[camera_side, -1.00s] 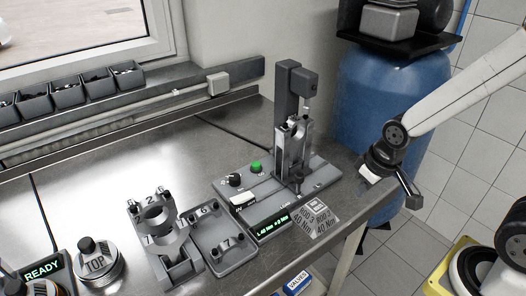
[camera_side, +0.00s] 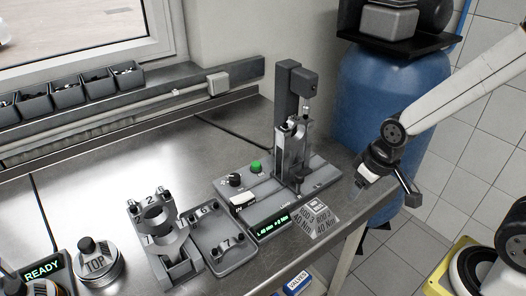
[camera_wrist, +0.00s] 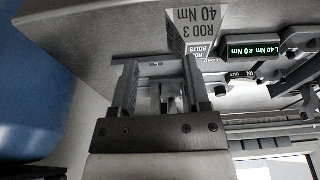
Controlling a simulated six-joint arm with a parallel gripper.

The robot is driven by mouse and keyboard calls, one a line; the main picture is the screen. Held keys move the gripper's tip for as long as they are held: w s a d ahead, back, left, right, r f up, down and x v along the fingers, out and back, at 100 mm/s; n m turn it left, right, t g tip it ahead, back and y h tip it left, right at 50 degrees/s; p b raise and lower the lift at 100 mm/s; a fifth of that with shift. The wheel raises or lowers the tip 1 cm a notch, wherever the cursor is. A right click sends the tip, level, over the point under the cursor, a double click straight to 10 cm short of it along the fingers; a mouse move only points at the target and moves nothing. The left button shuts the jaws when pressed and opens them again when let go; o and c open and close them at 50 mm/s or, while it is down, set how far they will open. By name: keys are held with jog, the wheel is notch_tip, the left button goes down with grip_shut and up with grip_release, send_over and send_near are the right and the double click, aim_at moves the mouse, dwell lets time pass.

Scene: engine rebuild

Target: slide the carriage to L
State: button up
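The carriage (camera_side: 297,172) is the dark block at the foot of the tower on the grey bench station (camera_side: 232,190). A metal rod with a round upper end (camera_side: 297,130) stands upright there, under the tower's spindle. My gripper (camera_side: 359,186) hangs in the air right of the station, near the bench's right edge, apart from the carriage. In the wrist view my gripper (camera_wrist: 159,64) has its two fingers well apart. Part of the station shows beyond and between them; I cannot tell which part. The station's green display (camera_side: 273,223) reads an L and 40 Nm.
A grey fixture with numbered caps (camera_side: 158,232) and a grey tray (camera_side: 226,238) stand to the left. A blue barrel (camera_side: 365,95) stands behind my arm. Bare bench lies behind the tray.

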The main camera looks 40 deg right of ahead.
jog(key=w+n, duration=0.2)
jog(key=w, duration=0.1)
jog(key=w+a+r+n+g, duration=0.1)
jog(key=w+n, duration=0.1)
jog(key=n, duration=0.1)
jog(key=w+a+r+n, duration=0.1)
jog(key=w+n, duration=0.2)
jog(key=shift+w+a+r+g, duration=0.1)
jog(key=shift+w+r+g, duration=0.05)
jog(key=shift+w+g, duration=0.15)
jog(key=r+n+g, duration=0.1)
jog(key=r+n, duration=0.1)
jog(key=n, duration=0.5)
send_over(299, 174)
jog(key=shift+s+d+f, duration=0.15)
jog(key=shift+s+d, duration=0.05)
jog(key=shift+d, duration=0.1)
jog(key=shift+w+a+r+n+g, duration=0.2)
jog(key=shift+w+n+g, duration=0.1)
jog(key=shift+w+n, duration=0.15)
jog(key=shift+s+f, duration=0.15)
jog(key=shift+f, duration=1.8)
jog(key=shift+s+f, duration=0.1)
jog(key=shift+f, duration=1.85)
grip_shut()
